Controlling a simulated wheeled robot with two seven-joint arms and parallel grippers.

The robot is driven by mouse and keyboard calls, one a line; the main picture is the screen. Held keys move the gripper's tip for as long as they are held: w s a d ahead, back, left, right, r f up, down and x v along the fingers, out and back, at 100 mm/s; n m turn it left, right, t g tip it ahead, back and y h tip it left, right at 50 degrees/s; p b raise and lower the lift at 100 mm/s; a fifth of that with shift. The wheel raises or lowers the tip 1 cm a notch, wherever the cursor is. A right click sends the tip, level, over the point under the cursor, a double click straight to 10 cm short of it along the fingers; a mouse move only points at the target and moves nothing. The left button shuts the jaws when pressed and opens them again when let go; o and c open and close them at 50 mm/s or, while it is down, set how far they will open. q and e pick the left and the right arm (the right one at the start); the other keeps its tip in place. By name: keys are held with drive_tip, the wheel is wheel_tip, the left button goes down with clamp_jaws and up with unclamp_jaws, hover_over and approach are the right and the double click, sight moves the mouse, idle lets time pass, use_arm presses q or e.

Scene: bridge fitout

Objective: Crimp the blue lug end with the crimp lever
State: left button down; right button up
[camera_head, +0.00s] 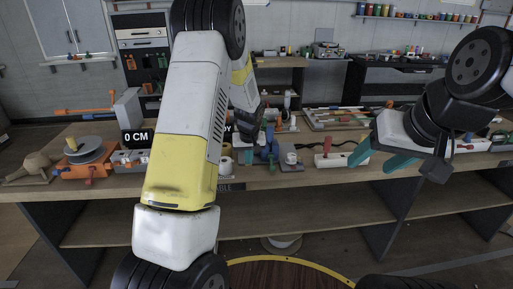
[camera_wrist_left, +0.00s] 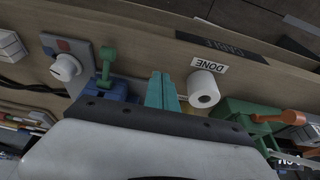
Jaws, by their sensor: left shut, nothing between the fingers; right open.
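My left gripper (camera_wrist_left: 162,92) is shut with its teal fingers together and nothing between them. In the head view it (camera_head: 249,156) hangs over the front of the bench, partly behind my arm. Beside it stands a blue tool with a green lever (camera_wrist_left: 107,68), apart from the fingers. On the other side is a green device with an orange lever (camera_wrist_left: 280,117). I cannot tell which of these is the crimp lever. A blue lug end cannot be made out. My right gripper (camera_head: 379,158) is open and empty above the bench's front edge, its teal fingers spread.
A white roll (camera_wrist_left: 203,89) stands by the DONE label (camera_wrist_left: 223,66). A grey panel with a white knob (camera_wrist_left: 65,67) is beside the blue tool. A red and white block (camera_head: 330,160) lies left of my right gripper. A cable spool (camera_head: 90,152) stands at the bench's left.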

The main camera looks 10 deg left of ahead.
use_arm(q)
drive_tip(key=shift+f, duration=0.15)
idle(0.4)
drive_tip(key=s+d+r, duration=0.2)
drive_tip(key=s+r, duration=0.7)
drive_tip(key=shift+d+r, duration=0.15)
drive_tip(key=shift+d, duration=0.15)
